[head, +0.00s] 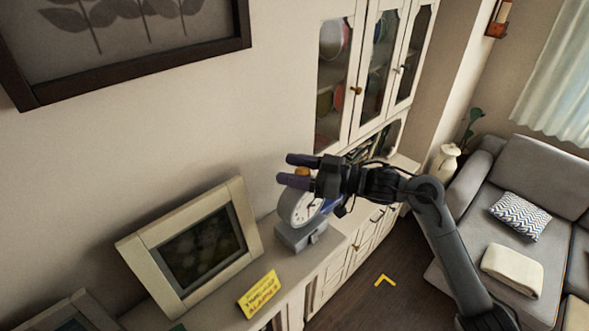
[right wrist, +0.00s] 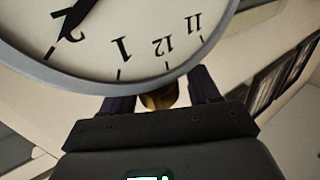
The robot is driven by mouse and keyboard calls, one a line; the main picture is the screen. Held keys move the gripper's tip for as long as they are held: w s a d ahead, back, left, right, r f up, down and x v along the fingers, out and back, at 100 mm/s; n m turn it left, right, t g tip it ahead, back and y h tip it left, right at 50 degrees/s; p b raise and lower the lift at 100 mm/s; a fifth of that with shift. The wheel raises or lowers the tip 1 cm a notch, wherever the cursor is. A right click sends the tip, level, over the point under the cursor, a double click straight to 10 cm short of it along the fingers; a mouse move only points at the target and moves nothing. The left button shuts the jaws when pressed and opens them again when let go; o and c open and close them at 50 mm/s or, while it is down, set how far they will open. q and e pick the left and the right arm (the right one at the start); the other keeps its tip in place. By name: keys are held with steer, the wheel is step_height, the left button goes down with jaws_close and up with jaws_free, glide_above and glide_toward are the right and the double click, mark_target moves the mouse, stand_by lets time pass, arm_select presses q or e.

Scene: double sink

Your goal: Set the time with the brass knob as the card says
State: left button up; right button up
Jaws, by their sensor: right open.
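The grey clock (head: 301,207) with a white dial stands on the cabinet top. Its dial fills the top of the right wrist view (right wrist: 125,30), upside down, with a dark hand pointing near the 2. The brass knob (head: 302,171) is at the clock's top edge; it also shows in the right wrist view (right wrist: 160,98). My right gripper (head: 296,170) is open, with its dark fingers on either side of the knob. I cannot tell whether either finger touches it. The yellow card (head: 260,294) leans at the cabinet's front edge; its print is too small to read surely. My left gripper is not in view.
A cream picture frame (head: 130,251) stands left of the clock on the cabinet top (head: 283,262). A tall glass-door cabinet (head: 345,120) rises behind my right gripper. A grey sofa (head: 480,235) stands at the right, across dark floor.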

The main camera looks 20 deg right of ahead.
steer(key=b+v, duration=0.4)
steer(key=v, duration=0.7)
steer(key=shift+b, duration=0.4)
